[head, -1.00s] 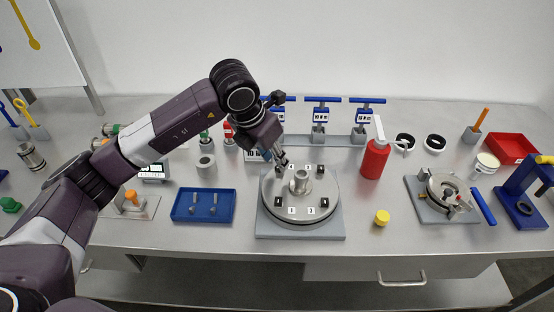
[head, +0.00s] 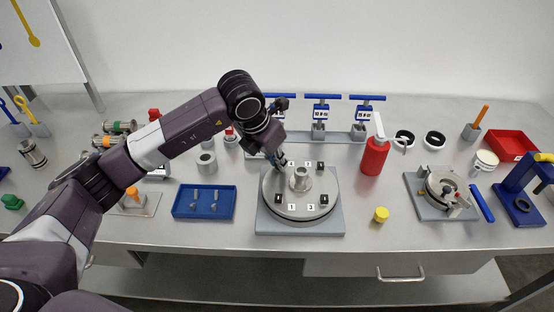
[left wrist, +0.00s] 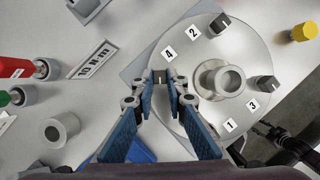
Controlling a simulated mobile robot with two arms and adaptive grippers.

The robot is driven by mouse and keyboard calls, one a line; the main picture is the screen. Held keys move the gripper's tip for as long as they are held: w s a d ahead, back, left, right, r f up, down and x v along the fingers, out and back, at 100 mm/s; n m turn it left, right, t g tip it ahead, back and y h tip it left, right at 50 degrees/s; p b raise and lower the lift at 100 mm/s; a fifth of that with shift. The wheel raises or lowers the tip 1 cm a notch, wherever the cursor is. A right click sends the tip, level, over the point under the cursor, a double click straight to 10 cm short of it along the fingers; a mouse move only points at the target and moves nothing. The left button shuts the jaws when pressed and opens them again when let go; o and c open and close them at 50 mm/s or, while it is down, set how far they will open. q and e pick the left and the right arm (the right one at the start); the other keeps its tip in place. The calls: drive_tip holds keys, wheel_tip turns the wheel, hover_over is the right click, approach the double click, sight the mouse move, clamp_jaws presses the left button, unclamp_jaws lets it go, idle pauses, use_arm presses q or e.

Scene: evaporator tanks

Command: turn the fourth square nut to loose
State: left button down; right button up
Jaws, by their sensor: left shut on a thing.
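The round grey plate (head: 300,212) with a raised central hub (head: 300,179) sits on a square base on the bench. It has dark square nuts and number labels around the rim. My left gripper (head: 283,163) reaches down to its back-left edge, and in the left wrist view its fingertips (left wrist: 162,77) are closed on the dark fourth nut (left wrist: 160,77) beside label 4 (left wrist: 168,53). The fingers cover much of this nut. The nuts near label 2 (left wrist: 220,24) and label 3 (left wrist: 268,84) stand free.
Blue T-handled tools (head: 322,110) stand in a rack behind the plate. A red bottle (head: 375,157) is to the right, with a yellow cap (head: 381,214) in front. A blue tray (head: 203,213) lies to the left. A "10 N·m" sign (left wrist: 94,60) is near the gripper.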

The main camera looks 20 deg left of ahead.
use_arm(q)
drive_tip(key=n+b, duration=0.1)
drive_tip(key=n+y+b, duration=0.1)
drive_tip(key=b, duration=0.1)
drive_tip(key=shift+d+f+n+t, duration=0.15)
drive_tip(key=shift+d+n+t, duration=0.05)
drive_tip(key=shift+n+t, duration=0.1)
drive_tip(key=n+y+b, duration=0.1)
drive_tip(key=n+b, duration=0.1)
drive_tip(key=shift+d+n, duration=0.1)
drive_tip(key=shift+n, duration=0.3)
drive_tip(key=shift+r+n+y+b, duration=0.2)
drive_tip(key=shift+n+y+b, duration=0.1)
drive_tip(key=shift+n+b, duration=0.45)
drive_tip(key=c, duration=1.9)
unclamp_jaws()
drive_tip(key=shift+c, duration=0.2)
